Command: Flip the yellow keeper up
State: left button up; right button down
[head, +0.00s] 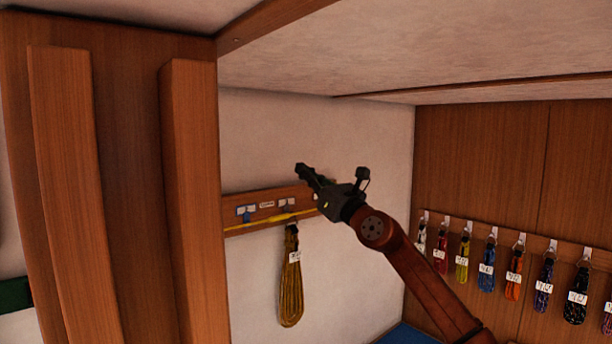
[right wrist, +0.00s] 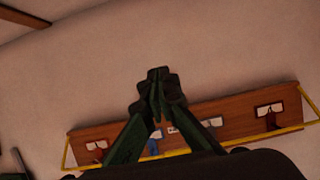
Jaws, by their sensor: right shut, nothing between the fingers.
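The yellow keeper (head: 270,219) is a thin bar running along the lower front of a wooden board (head: 233,217) on the pale wall. In the right wrist view the keeper (right wrist: 265,135) crosses the lower part of the board, with an angled end at each side. My right gripper (head: 301,171) is shut and empty. In the head view its tips appear above the board, and its body hides the board's right end. In the right wrist view the gripper (right wrist: 157,82) covers part of the board's middle. I cannot tell its distance from the keeper. My left gripper is not in view.
A yellow coiled line (head: 291,285) with a white tag hangs below the board. Several coloured, tagged coils hang on a rail along the right wall, including a blue one (head: 487,268). A wooden post (head: 190,200) stands at the left. A ceiling is overhead.

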jog(key=shift+s+r, duration=0.15)
jog(key=shift+r, duration=0.2)
